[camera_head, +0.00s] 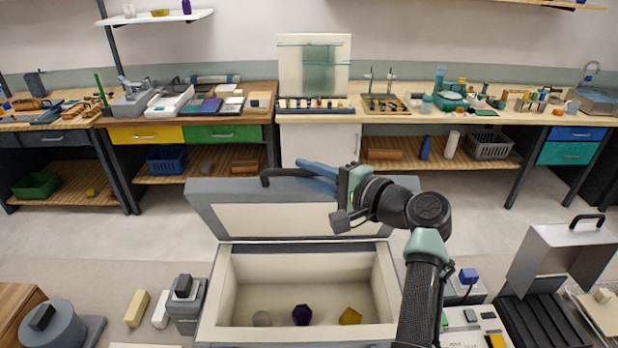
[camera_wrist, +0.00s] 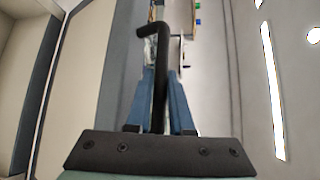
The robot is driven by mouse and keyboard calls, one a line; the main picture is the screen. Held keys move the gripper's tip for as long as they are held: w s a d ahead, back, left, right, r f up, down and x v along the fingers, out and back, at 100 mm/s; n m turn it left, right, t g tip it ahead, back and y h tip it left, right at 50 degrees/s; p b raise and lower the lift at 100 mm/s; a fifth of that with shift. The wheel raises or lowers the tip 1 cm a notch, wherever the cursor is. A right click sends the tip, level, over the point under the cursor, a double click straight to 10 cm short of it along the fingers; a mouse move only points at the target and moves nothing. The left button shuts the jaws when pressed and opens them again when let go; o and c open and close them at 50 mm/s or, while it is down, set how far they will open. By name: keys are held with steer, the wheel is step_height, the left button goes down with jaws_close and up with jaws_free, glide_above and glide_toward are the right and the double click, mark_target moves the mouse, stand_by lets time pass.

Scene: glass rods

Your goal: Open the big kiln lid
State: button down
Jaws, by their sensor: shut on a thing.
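The big kiln (camera_head: 225,290) is a grey box with a cream lining at the front centre. Its lid (camera_head: 290,218) stands raised at the back, tilted up well away from the box. Inside on the floor lie a grey piece (camera_head: 262,318), a dark purple piece (camera_head: 302,315) and a yellow piece (camera_head: 350,316). My gripper (camera_head: 308,177) has blue fingers and is shut on the black lid handle (camera_head: 268,176) at the lid's top edge. In the wrist view the handle (camera_wrist: 160,75) runs between the two fingers.
A grey device (camera_head: 187,305) and pale blocks (camera_head: 137,308) sit left of the kiln. At right is a metal-hooded unit (camera_head: 565,262) with a black handle. Behind the lid is open floor, then a long workbench (camera_head: 440,118) with tools and jars.

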steer(key=shift+f, duration=0.1)
steer(key=c, duration=0.8)
jaws_free()
steer(key=shift+d, duration=0.1)
steer(key=b+v, duration=0.4)
steer(key=v, duration=0.9)
steer(key=shift+b, duration=0.4)
